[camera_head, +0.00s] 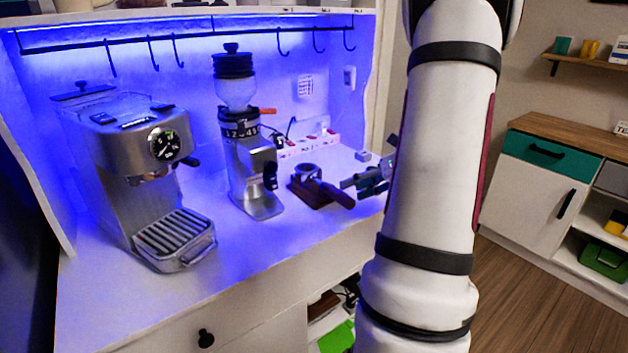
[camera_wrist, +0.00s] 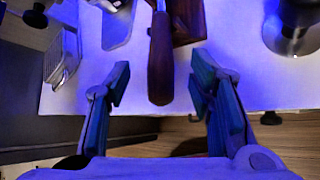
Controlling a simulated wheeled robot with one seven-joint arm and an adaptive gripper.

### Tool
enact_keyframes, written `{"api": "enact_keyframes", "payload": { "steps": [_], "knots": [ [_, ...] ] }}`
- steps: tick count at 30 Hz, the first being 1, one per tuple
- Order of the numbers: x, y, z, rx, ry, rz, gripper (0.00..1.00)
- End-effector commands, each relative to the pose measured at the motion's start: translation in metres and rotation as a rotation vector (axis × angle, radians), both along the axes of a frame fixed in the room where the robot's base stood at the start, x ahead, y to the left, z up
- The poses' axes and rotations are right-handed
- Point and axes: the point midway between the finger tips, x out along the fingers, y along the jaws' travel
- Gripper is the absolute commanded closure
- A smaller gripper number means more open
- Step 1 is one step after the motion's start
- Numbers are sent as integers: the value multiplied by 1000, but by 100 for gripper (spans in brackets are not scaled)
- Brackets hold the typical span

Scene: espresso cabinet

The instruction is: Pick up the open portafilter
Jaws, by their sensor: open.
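The portafilter (camera_head: 308,172) has a metal basket and a dark brown handle. It rests on a brown wooden stand (camera_head: 299,192) to the right of the grinder, with its handle pointing toward the counter's front edge. In the wrist view its handle (camera_wrist: 161,58) points down between my fingers, and the stand (camera_wrist: 187,22) is above right. The basket is out of the wrist view. My gripper (camera_head: 362,182) is open and empty, just right of the handle end in the head view. In the wrist view the fingers (camera_wrist: 162,82) are on either side of the handle's end, apart from it.
The grinder (camera_head: 250,165) stands left of the stand, and the espresso machine (camera_head: 140,165) is farther left. A power strip (camera_head: 300,146) lies behind. A round metal object with a black top (camera_wrist: 292,30) is at the wrist view's upper right. Hooks hang above the counter.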

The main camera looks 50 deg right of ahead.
Motion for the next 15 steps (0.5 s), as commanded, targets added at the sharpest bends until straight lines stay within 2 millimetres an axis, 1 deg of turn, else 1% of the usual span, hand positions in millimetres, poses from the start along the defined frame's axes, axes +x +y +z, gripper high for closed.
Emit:
{"api": "enact_keyframes", "payload": {
  "steps": [6,9,15],
  "knots": [
    [22,9,-22,3,0,2,51],
    [30,11,-28,3,0,2,51],
    [32,11,-29,1,0,0,51]
  ]
}}
